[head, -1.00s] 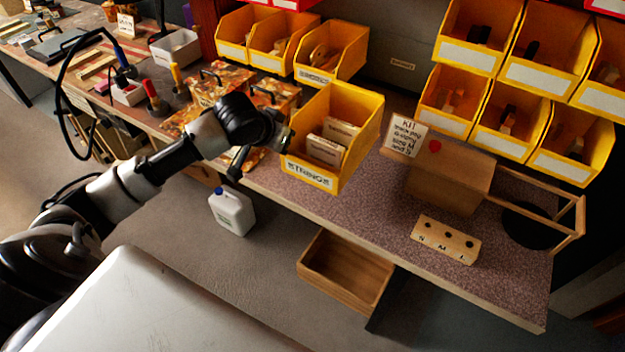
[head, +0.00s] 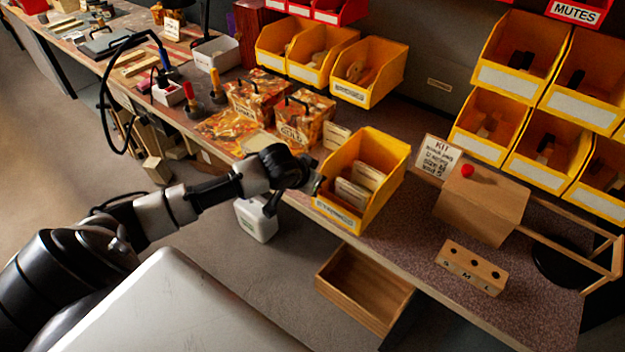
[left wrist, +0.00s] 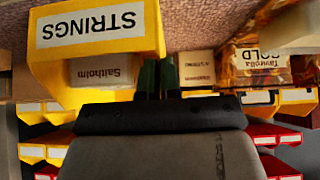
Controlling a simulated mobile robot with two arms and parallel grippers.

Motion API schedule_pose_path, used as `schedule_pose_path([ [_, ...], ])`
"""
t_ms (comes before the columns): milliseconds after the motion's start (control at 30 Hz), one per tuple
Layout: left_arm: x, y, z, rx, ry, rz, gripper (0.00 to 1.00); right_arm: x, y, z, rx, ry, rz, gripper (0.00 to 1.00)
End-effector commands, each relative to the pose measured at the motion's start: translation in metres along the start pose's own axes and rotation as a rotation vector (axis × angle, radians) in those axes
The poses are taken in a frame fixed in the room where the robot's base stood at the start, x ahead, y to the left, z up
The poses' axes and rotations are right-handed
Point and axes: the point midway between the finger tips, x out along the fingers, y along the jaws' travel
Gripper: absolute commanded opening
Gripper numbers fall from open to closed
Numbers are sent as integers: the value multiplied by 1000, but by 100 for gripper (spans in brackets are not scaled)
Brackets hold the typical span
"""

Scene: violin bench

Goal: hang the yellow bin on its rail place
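The yellow bin (head: 388,190) is an open-front bin with small cream packets (head: 352,193) inside; in the left wrist view its white label reads STRINGS (left wrist: 90,28). It is over the front part of the speckled bench, tilted in the head view; I cannot tell whether it touches the bench. My left gripper (head: 318,184) is at its left side. In the left wrist view its dark fingers (left wrist: 158,76) are close together at the bin's side wall, pinching it. A bare grey wall panel (head: 425,105) with a small label (head: 440,84) lies between the hung bins. My right gripper is not seen.
Yellow bins hang left (head: 368,72) and right (head: 485,125) of the bare panel. A wooden box (head: 482,205) with a KIT card (head: 437,157), a holed block (head: 470,268) and patterned boxes (head: 305,118) stand on the bench. A drawer (head: 365,285) juts out below.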

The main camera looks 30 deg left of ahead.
Motion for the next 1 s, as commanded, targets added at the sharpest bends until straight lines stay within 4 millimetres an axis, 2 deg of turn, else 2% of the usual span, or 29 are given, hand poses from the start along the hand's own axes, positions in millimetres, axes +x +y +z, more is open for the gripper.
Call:
schedule_pose_path([
  [33, 1, 0, 1, 0, -1, 0, 5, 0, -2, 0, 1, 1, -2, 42],
  [200, 1, 0, 1, 0, -1, 0, 29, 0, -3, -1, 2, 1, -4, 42],
  [467, 0, 0, 0, 0, 0, 0, 29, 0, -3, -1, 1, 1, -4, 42],
  [567, -6, 0, -1, 1, 0, -1, 29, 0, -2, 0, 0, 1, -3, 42],
  [667, -21, -1, -1, 2, 1, -2, 29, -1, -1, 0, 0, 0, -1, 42],
  [1000, -92, 0, -1, 4, -1, -2, 29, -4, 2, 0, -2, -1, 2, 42],
])
